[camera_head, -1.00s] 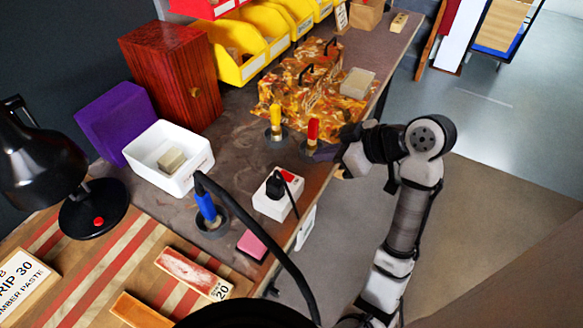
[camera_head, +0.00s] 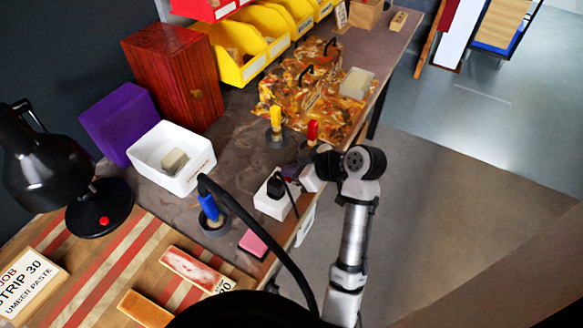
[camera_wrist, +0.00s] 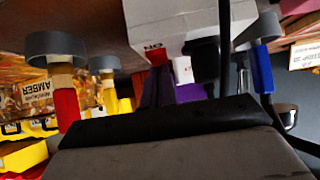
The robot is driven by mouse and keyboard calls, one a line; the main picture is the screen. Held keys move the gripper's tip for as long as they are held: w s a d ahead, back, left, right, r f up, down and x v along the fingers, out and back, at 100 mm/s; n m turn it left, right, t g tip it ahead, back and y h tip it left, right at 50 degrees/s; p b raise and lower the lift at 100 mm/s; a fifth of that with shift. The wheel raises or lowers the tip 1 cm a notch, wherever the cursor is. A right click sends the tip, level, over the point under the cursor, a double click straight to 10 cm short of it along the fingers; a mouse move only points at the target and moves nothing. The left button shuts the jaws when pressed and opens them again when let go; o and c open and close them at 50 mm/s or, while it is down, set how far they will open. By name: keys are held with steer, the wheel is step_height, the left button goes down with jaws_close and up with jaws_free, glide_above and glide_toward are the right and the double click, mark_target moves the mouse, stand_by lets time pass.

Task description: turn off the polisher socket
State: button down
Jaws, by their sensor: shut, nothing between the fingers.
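The socket is a white box (camera_head: 268,205) near the bench's front edge, with a black plug (camera_head: 275,187) and cable on its top. In the wrist view the white box (camera_wrist: 185,14) shows upside down at the top, with a red switch part (camera_wrist: 157,56) marked ON and the black plug (camera_wrist: 205,55) beside it. My gripper (camera_head: 293,181) is shut and empty, at the right end of the socket, over its switch side. It hides the red switch in the head view. I cannot tell whether the fingers touch it.
A blue-handled tool (camera_head: 209,207) stands left of the socket, and a pink block (camera_head: 253,243) lies in front. Yellow-handled (camera_head: 276,118) and red-handled (camera_head: 312,131) tools stand behind. A white tray (camera_head: 203,178) is at the left. Open floor lies to the right.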

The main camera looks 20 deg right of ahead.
steer(key=shift+w+f, duration=0.15)
steer(key=shift+w, duration=0.05)
steer(key=shift+s, duration=0.3)
steer(key=shift+w, duration=0.25)
steer(key=shift+w+a+r, duration=0.35)
steer(key=shift+w+a, duration=0.05)
steer(key=shift+w, duration=0.05)
